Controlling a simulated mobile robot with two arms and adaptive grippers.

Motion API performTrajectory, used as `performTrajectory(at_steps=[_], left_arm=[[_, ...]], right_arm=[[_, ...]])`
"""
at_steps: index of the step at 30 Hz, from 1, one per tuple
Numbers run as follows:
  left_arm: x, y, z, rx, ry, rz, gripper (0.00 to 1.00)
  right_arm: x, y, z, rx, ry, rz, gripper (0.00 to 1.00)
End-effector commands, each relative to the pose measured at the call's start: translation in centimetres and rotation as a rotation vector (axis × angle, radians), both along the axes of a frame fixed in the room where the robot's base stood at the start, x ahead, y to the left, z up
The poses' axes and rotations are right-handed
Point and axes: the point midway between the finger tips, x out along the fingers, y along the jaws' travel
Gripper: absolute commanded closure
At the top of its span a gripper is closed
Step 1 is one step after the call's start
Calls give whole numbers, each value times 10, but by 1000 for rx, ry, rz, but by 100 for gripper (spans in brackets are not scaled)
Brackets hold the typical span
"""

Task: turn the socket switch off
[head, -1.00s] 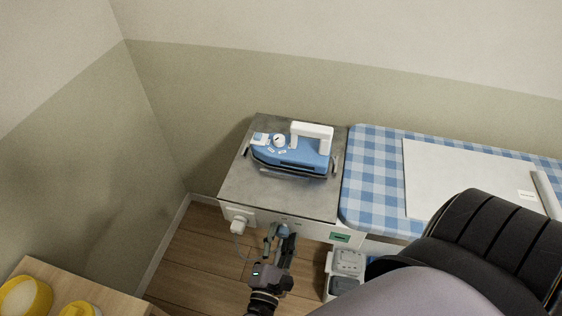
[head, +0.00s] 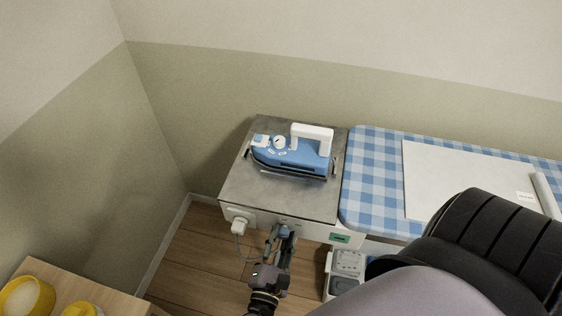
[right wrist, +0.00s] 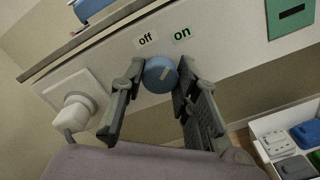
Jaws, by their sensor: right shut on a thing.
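The socket switch is a round blue knob (right wrist: 160,75) on the white front panel of the cabinet. A light mark on the knob slants toward the upper right, on the side of the green "on" label (right wrist: 182,34). The "off" label (right wrist: 147,38) sits to its left. My right gripper (right wrist: 157,82) is shut on the knob, one finger on each side. In the head view my right gripper (head: 281,232) reaches the panel from below, and the knob is mostly hidden there. My left gripper is not in view.
A white plug (right wrist: 75,112) with a cord sits in a socket left of the knob. A blue iron (head: 290,155) rests on the grey cabinet top (head: 270,200). A checked ironing board (head: 370,185) adjoins at right. A white bin (right wrist: 262,128) stands at lower right.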

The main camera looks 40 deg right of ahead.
Motion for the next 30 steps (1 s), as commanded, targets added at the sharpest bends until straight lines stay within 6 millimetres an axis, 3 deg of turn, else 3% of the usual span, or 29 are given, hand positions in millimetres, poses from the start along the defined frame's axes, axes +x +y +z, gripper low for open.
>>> performTrajectory(at_steps=[18, 30], left_arm=[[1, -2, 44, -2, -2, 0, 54], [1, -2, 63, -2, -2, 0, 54]], right_arm=[[0, 0, 3, -355, 417, 0, 99], [0, 0, 2, -547, 642, -1, 99]])
